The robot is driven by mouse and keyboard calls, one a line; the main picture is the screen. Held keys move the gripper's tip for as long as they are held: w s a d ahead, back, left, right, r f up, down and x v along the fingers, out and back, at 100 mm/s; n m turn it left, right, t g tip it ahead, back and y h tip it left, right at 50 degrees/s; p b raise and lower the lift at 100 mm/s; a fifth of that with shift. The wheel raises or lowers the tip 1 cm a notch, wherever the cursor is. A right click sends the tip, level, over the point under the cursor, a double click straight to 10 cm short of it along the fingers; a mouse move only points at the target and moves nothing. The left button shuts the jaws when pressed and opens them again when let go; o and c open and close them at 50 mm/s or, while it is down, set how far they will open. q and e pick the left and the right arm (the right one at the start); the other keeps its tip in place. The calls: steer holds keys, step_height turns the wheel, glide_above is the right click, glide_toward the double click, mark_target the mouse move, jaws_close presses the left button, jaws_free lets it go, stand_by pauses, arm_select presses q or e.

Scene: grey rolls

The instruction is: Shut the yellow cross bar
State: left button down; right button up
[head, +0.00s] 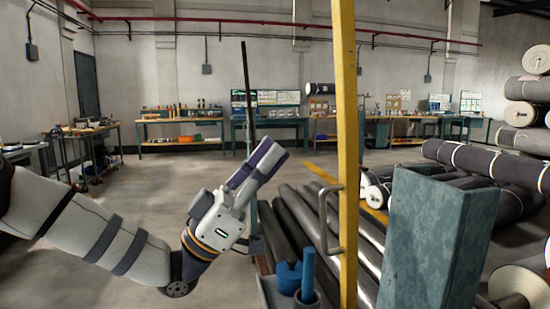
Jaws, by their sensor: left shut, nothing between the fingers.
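The yellow cross bar (347,120) stands upright in the head view, right of centre, running from the top edge to near the bottom edge. A grey metal handle (326,222) sticks out from its left side. My left gripper (270,158) is left of the bar and apart from it in the picture, pointing up and to the right. Its fingers are shut with nothing between them. My right gripper is not in view. The bar's top end is out of the frame.
A teal post (440,240) stands at the right front. Dark rolls (300,225) lie behind the bar. More rolls (485,162) are stacked at the right. Open floor (150,185) lies at the left.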

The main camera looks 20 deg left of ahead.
mark_target(344, 97)
arm_select(q)
steer(key=w+d+r, duration=0.1)
steer(key=d, duration=0.1)
steer(key=w+d+r, duration=0.3)
steer(key=d, duration=0.1)
steer(key=shift+w+d+r+p, duration=0.25)
steer(key=shift+r+p, duration=0.05)
steer(key=shift+r, duration=0.1)
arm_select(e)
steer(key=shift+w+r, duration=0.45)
arm_select(q)
steer(key=shift+d, duration=0.1)
